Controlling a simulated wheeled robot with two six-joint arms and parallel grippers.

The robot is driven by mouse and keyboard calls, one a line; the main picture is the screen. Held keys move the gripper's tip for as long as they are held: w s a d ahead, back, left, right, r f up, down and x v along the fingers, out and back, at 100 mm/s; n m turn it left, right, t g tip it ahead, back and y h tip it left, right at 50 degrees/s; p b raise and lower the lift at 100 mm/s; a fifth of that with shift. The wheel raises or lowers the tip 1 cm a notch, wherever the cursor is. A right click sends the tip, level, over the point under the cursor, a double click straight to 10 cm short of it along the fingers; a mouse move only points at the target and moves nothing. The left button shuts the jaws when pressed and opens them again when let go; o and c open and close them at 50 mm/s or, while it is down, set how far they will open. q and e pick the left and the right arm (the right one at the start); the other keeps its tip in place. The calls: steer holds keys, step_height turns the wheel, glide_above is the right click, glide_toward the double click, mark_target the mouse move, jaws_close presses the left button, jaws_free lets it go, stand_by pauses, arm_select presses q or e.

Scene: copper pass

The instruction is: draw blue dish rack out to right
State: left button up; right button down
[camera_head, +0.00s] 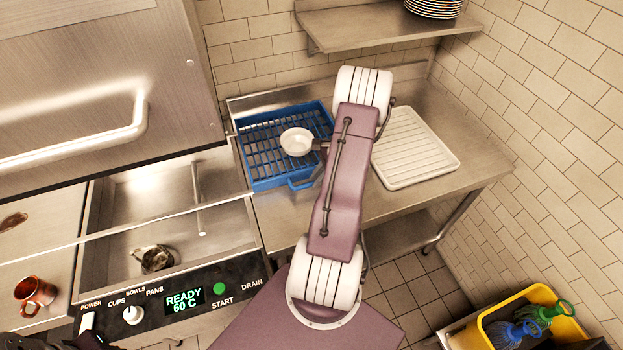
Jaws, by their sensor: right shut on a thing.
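The blue dish rack (270,178) stands on the steel counter, right of the sink. Its slatted floor shows, and a blue handle loop (301,183) sticks out at its front right. A small white bowl (296,140) is over the right half of the rack. My right gripper (316,145) is at the bowl's right edge and appears shut on it. My mauve arm hides most of this gripper and the counter just right of the rack. I cannot tell whether the bowl touches the slats. My left gripper cannot be made out.
A white ribbed drainboard (420,150) lies on the counter (478,165) right of my arm. A shelf (380,24) with stacked plates (434,8) is above. The sink (125,195), a copper mug (35,294) and a control panel are left. A yellow bin (490,325) holds brushes.

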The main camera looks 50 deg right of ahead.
steer(key=shift+d, duration=0.25)
steer(key=c, duration=1.5)
jaws_free()
steer(key=shift+o, duration=0.5)
steer(key=shift+s+d, duration=0.1)
steer(key=shift+s, duration=0.05)
steer(key=shift+r, duration=0.1)
steer(key=b+v, duration=0.1)
steer(key=v, duration=0.8)
